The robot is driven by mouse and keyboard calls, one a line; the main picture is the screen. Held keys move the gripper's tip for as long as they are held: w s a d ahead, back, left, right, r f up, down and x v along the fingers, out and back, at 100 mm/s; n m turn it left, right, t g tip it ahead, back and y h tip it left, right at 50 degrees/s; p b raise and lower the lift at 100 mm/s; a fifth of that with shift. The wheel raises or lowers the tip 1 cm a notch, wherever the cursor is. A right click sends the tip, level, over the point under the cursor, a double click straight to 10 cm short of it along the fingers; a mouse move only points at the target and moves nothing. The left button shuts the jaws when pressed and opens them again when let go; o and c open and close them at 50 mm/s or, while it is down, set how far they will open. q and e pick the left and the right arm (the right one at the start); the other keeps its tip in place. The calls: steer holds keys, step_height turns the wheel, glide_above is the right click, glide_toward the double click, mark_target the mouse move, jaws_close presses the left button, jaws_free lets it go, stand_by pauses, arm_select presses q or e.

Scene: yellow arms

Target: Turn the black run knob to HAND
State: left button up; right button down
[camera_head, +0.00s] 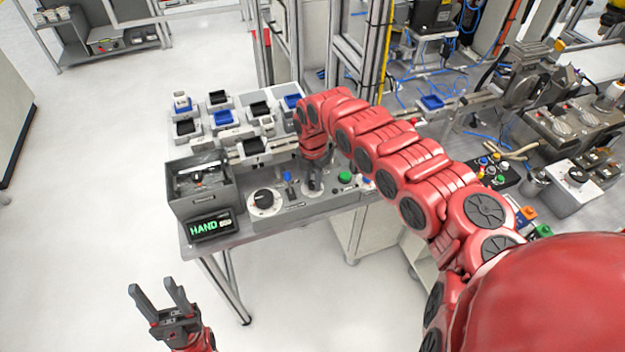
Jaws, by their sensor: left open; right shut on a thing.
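A grey control panel (325,204) on the table carries a large black knob (264,198) on a round white dial, a blue-topped switch (287,177) and a green button (345,178). A small display (211,227) at its left reads HAND in green. My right gripper (313,187) points down at the panel, right of the large black knob and apart from it. It is shut on a panel control that the fingers hide; I cannot tell whether this is the run knob. My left gripper (160,295) is open and empty, over the floor in front of the table.
A grey open-topped box (200,187) stands behind the display. Several trays with black and blue parts (222,118) lie behind the panel. My red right arm crosses the view and hides the panel's right part. Clear floor lies to the left.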

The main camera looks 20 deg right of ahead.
mark_target(313, 182)
steer(key=c, duration=0.6)
jaws_free()
step_height(313, 182, up, 17)
steer(key=b, duration=0.5)
steer(key=shift+r, duration=0.2)
